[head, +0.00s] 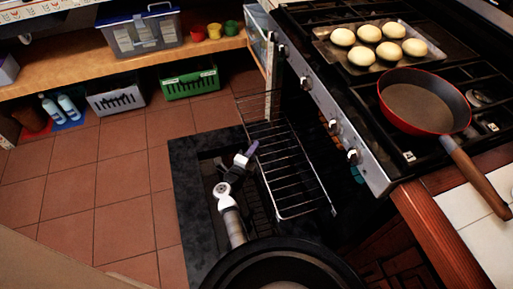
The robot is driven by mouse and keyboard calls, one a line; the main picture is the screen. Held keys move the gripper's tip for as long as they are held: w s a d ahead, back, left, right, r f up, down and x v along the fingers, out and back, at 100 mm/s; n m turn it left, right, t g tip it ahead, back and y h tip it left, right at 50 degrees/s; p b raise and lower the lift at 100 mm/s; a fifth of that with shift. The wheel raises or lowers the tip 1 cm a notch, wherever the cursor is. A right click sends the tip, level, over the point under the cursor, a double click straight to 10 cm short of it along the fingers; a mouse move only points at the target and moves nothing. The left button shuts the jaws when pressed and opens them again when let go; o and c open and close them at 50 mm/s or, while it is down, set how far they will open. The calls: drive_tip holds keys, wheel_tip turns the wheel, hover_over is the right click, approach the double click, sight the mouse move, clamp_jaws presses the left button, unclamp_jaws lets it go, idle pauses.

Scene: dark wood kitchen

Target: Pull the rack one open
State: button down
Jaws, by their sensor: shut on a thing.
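The wire oven rack (290,168) sticks out from the oven below the stove, over the lowered dark oven door (188,190). My gripper (247,157) is at the rack's left edge in the picture, shut on the rack. The exact contact between the fingers and the wire is small and hard to make out. My arm reaches up to it from the bottom of the view. The inside of the oven is mostly hidden under the stove top.
The stove (318,95) carries a tray of several buns (389,43) and a red pan (418,103) with a wooden handle. A low wooden shelf (95,80) holds boxes and cups; crates (188,84) and bottles stand beneath. The tiled floor (110,190) at left is clear.

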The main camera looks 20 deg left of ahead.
drive_tip(key=c, duration=1.6)
unclamp_jaws()
drive_tip(key=shift+o, duration=0.2)
drive_tip(key=s+a+b, duration=0.1)
drive_tip(key=s+a, duration=0.1)
drive_tip(key=s, duration=1.1)
drive_tip(key=shift+s+a, duration=0.25)
drive_tip(key=shift+a, duration=0.1)
